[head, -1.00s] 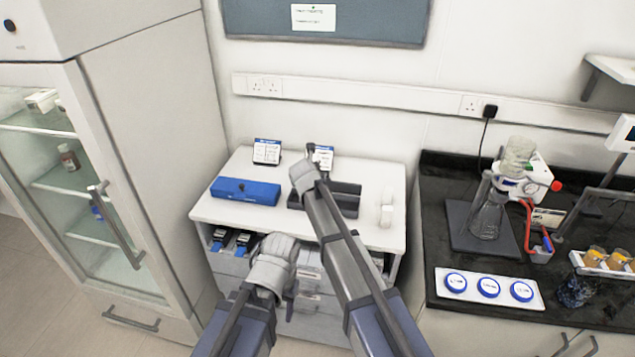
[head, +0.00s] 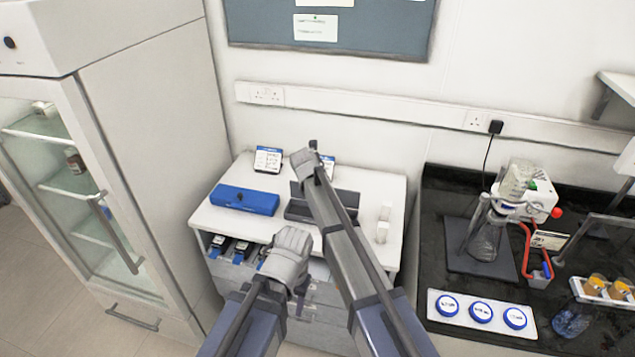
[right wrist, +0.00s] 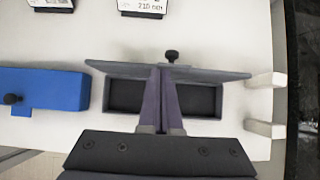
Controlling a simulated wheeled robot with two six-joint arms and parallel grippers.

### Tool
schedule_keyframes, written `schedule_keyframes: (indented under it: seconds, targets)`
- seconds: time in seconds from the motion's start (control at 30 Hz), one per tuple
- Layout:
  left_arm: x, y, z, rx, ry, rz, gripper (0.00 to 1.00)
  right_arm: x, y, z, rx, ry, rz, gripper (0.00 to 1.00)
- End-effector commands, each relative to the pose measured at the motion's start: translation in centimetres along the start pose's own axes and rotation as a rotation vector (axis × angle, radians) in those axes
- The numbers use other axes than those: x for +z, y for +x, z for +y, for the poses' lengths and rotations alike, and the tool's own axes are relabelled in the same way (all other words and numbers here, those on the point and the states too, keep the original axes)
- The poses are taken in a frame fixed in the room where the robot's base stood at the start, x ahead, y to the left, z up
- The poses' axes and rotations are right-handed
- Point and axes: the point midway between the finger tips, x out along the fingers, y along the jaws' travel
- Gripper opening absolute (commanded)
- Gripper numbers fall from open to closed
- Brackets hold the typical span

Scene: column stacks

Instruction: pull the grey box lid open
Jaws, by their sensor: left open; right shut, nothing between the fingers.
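The grey box (right wrist: 193,100) stands on the white table. Its dark inside shows in the right wrist view. Its lid (right wrist: 215,73) is raised and seen nearly edge-on, with a black knob (right wrist: 172,56) on the far side. My right gripper (right wrist: 162,70) is shut and empty, its fingers reaching over the open box to the near side of the lid. I cannot tell whether they touch it. In the head view my right arm covers part of the grey box (head: 296,212). My left gripper (head: 300,292) is open and empty, in front of the table, apart from the box.
A closed blue box (head: 243,199) sits left of the grey box. Small white blocks (head: 382,228) stand to its right. Cards on stands (head: 267,159) are at the back. A dark counter (head: 450,203) with glassware is at the right, a glass-door cabinet (head: 150,150) at the left.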

Motion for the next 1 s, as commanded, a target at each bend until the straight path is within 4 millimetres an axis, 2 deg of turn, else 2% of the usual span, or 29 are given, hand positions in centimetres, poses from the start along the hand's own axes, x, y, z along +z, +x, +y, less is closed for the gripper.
schedule_keyframes:
  seconds: [0.03, 0.17, 0.6, 1.0]
  targets:
    - [0.1, -0.8, -0.1, 0.0, 0.0, 0.0, 0.55, 0.8, 0.0, 0.1, -0.001, 0.002, 0.021, 0.0]
    - [0.1, -1.4, -0.1, 0.0, 0.001, 0.0, 0.55, 1.5, 0.4, 0.2, 0.002, 0.001, 0.066, 0.0]
    - [0.1, -1.1, -0.1, 0.0, 0.001, 0.0, 0.55, 3.9, 2.6, 0.1, 0.002, 0.0, 0.071, 0.0]
    - [0.1, -1.0, -0.1, 0.0, 0.0, 0.0, 0.55, 4.5, 3.2, 0.1, 0.003, -0.001, 0.07, 0.0]
